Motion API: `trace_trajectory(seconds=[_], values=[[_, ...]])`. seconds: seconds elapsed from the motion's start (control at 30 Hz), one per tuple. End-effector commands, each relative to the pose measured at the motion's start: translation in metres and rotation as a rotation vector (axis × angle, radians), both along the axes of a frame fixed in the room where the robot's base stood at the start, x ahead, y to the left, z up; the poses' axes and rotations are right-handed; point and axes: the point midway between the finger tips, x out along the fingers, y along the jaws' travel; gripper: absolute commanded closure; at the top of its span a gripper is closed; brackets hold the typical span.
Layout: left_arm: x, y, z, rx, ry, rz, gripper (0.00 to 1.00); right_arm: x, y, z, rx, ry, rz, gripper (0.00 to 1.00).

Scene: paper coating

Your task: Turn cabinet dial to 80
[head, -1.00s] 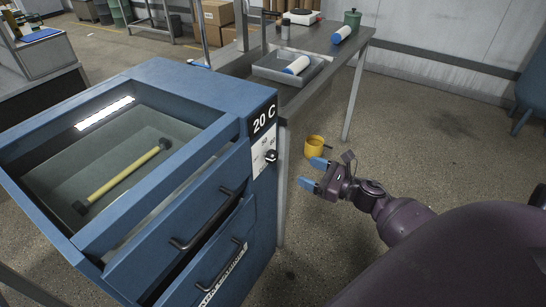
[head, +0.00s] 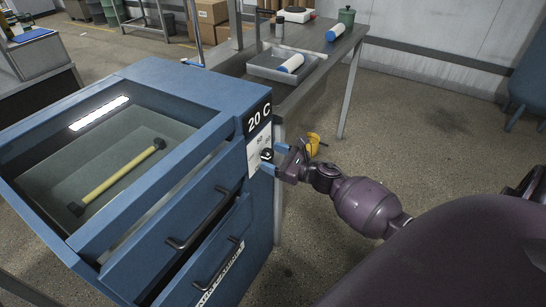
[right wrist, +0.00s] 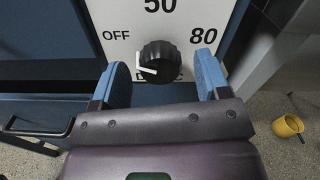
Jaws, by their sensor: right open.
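The blue cabinet (head: 200,92) stands at left in the head view, with a "20 C" display (head: 259,117) on its corner panel. The black dial (right wrist: 159,61) sits on a white plate (right wrist: 118,41) marked OFF, 50 and 80. Its white pointer mark is on the left side, toward OFF. The dial also shows in the head view (head: 267,154), partly hidden by my gripper. My right gripper (head: 270,159) is at the plate, open. In the right wrist view its blue fingertips (right wrist: 163,80) stand on either side of the dial, with gaps on both sides. My left gripper is not in view.
Drawer handles (head: 200,219) stick out below. A metal table (head: 310,85) with a tray (head: 262,72) stands behind.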

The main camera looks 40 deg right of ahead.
Motion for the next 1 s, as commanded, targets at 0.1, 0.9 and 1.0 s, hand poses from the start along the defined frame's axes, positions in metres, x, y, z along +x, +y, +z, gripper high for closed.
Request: trace_trajectory(seconds=[0.1, 0.9, 1.0], values=[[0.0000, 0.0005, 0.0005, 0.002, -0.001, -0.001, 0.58, 0.0037, 0.0015, 0.0003, 0.000, -0.001, 0.000, 0.31], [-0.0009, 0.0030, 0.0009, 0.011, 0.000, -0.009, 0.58, 0.0035, 0.0016, 0.0003, 0.016, 0.006, 0.000, 0.80], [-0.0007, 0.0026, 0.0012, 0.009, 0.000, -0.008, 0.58, 0.0036, 0.0016, 0.0004, 0.044, 0.017, 0.000, 0.80]])
